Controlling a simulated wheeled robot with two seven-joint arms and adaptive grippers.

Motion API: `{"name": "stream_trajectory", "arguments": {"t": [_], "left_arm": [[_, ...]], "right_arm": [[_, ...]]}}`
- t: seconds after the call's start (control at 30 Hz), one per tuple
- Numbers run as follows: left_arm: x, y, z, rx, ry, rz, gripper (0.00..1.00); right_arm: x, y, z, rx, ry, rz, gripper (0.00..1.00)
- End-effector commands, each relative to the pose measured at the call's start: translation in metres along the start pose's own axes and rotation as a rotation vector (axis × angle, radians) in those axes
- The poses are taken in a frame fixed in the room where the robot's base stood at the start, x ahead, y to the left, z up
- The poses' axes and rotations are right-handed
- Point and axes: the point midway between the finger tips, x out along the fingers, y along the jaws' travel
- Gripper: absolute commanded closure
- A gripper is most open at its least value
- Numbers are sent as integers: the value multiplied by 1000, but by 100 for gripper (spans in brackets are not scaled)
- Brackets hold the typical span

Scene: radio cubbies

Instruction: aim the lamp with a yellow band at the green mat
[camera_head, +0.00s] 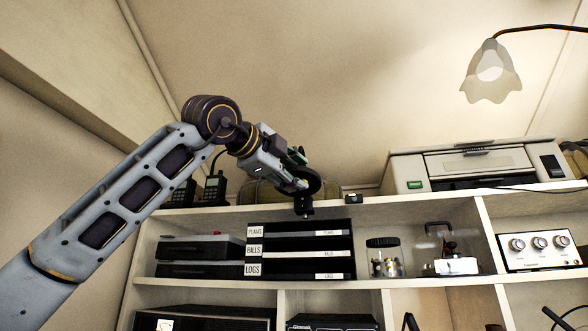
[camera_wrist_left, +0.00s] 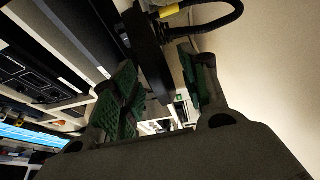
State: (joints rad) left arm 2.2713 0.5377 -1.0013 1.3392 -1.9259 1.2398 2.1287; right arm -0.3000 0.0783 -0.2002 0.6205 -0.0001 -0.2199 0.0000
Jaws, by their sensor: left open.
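The lamp with a yellow band shows in the left wrist view as a long black bar (camera_wrist_left: 148,50), with a yellow band (camera_wrist_left: 170,11) beside a dark curved cable. In the head view its black mount (camera_head: 304,207) is at the front edge of the top shelf, and its upper part is mostly hidden by my gripper. My left gripper (camera_head: 300,172) is open at the lamp. In the wrist view its green-padded fingers (camera_wrist_left: 162,65) stand apart with the bar between them; I cannot tell whether they touch it. I do not see the green mat or my right gripper.
Handheld radios (camera_head: 215,187) stand on the top shelf to the left, and a printer (camera_head: 470,165) to the right. A flower-shaded lamp (camera_head: 490,75) hangs at upper right.

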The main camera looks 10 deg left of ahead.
Motion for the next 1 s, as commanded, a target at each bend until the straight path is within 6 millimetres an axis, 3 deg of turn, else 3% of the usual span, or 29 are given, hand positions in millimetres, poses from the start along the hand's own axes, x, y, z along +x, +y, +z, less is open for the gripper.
{"name": "stream_trajectory", "arguments": {"t": [0.43,0.77,1.0], "left_arm": [[6,0,0,0,0,0,57],[5,0,0,0,0,-1,100],[5,-1,0,-1,0,-4,100]], "right_arm": [[-2,2,0,-1,0,2,0],[-2,3,0,-1,-1,3,0],[-2,3,0,-1,-1,3,0]]}}
